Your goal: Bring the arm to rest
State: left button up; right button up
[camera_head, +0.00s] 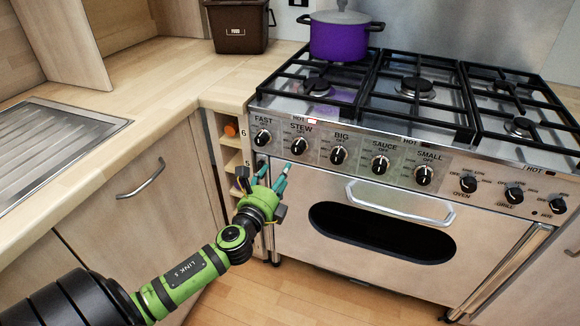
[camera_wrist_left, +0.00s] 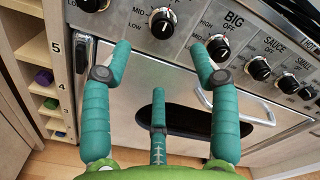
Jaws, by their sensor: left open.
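My left arm (camera_head: 185,275) reaches in from the lower left of the head view. Its green gripper (camera_head: 268,180) is in front of the cooker's left end, just below the control knobs. In the left wrist view the teal fingers of the left gripper (camera_wrist_left: 163,60) are spread apart with nothing between them. They point at the control panel below the STEW knob (camera_wrist_left: 162,22); I cannot tell whether they touch it. My right gripper is not in view.
The range cooker (camera_head: 400,195) has an oven handle (camera_head: 400,205) at its front. A purple pot (camera_head: 338,40) stands on a back burner. A narrow rack (camera_head: 228,130) is beside the cooker. Left are a cabinet handle (camera_head: 142,180), a sink drainer (camera_head: 50,150) and a food bin (camera_head: 237,25).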

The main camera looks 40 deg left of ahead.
pick_arm(q)
jog(key=s+d+f+n+g+h+p, duration=0.1)
jog(key=s+f+n+g+p, duration=0.35)
jog(key=f, duration=0.95)
jog(key=s+f+n+g+p, duration=0.1)
jog(key=s+f+n+g, duration=0.35)
jog(key=s+f, duration=0.65)
jog(key=s+d+f+n+g+h+p, duration=0.1)
jog(key=s+d+f+n, duration=0.3)
jog(key=s, duration=0.5)
jog(key=s+d+f+n+g+h+p, duration=0.1)
jog(key=s+d+f+n+g+p, duration=0.1)
jog(key=s+d+f+n+g, duration=0.2)
jog(key=s+d+f+n+g+h+p, duration=0.1)
jog(key=s+d+f, duration=0.5)
jog(key=s, duration=1)
notch_tip(320, 180, down, 3)
jog(key=n+g, duration=0.1)
jog(key=n, duration=0.1)
jog(key=shift+s+d+f+n, duration=0.15)
jog(key=shift+d+n, duration=0.15)
jog(key=shift+n, duration=0.1)
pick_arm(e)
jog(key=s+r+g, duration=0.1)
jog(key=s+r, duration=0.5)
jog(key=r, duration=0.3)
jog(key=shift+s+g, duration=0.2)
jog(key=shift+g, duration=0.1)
